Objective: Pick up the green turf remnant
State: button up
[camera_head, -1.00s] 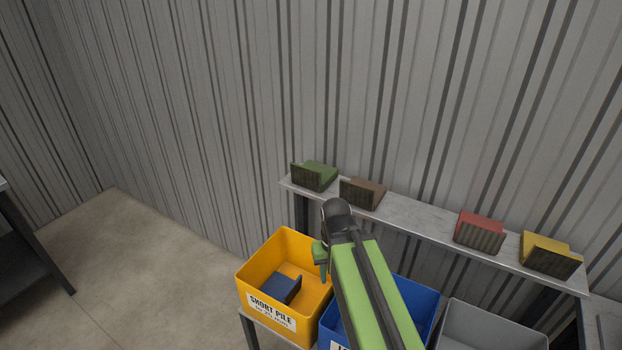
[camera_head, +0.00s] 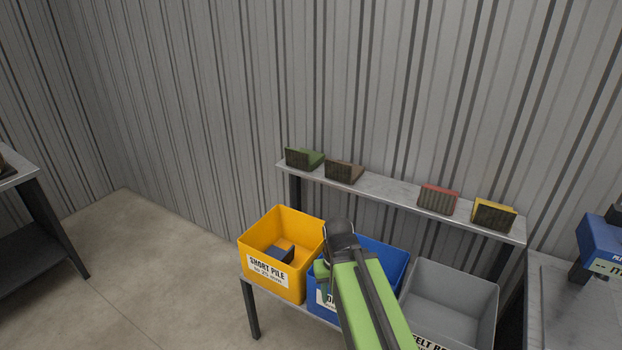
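The green turf remnant (camera_head: 304,159) sits on the left end of the narrow grey shelf (camera_head: 392,191) against the back wall. It is an L-shaped piece with a dark ribbed front. My arm reaches up from the bottom of the view, and its end (camera_head: 335,250) is in front of and below the shelf, clear of the remnant. The fingers of my gripper cannot be made out clearly; the arm itself hides much of them.
Brown (camera_head: 344,172), red (camera_head: 438,199) and yellow (camera_head: 494,214) remnants share the shelf. Below stand a yellow bin (camera_head: 262,262) holding a blue piece (camera_head: 280,254), a blue bin (camera_head: 392,262) and a grey bin (camera_head: 455,300). Tables stand at the left and right edges. The floor at left is clear.

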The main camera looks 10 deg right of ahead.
aim_at(305, 159)
jog(key=z, duration=0.65)
jog(key=k, duration=0.1)
jog(key=u, duration=1.65)
jog(key=i, duration=2)
jog(key=u, duration=0.1)
